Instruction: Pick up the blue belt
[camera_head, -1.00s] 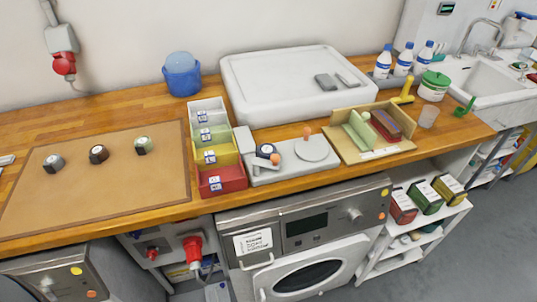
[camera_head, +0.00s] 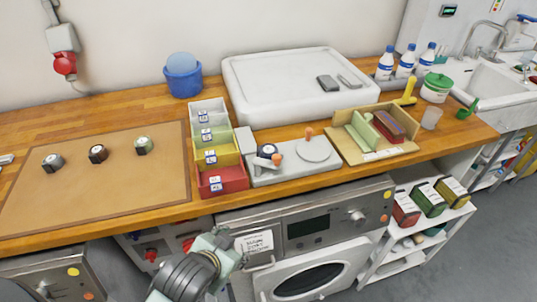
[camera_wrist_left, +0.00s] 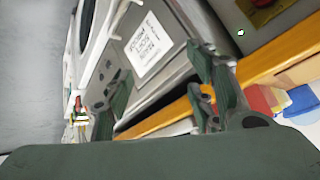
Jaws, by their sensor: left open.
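Several small rolled belts show in the head view. Three stand on the brown mat: a dark grey one (camera_head: 53,162), a near-black one (camera_head: 98,153) and a grey-green one (camera_head: 143,145). A dark bluish roll (camera_head: 266,151) sits by the grey scale. The rolls are too small for me to tell surely which is the blue belt. My left gripper (camera_head: 226,240) is in front of the bench, below its edge and before the oven-like machine, away from all the rolls. In the left wrist view its fingers (camera_wrist_left: 157,88) are apart with nothing between them. My right gripper is out of view.
The wooden bench edge (camera_wrist_left: 172,118) lies between my left gripper and the benchtop. Stacked bins, the red one (camera_head: 222,180) in front, stand right of the mat (camera_head: 95,190). The scale (camera_head: 295,168) and a wooden tray (camera_head: 350,155) are further right. The mat's front is clear.

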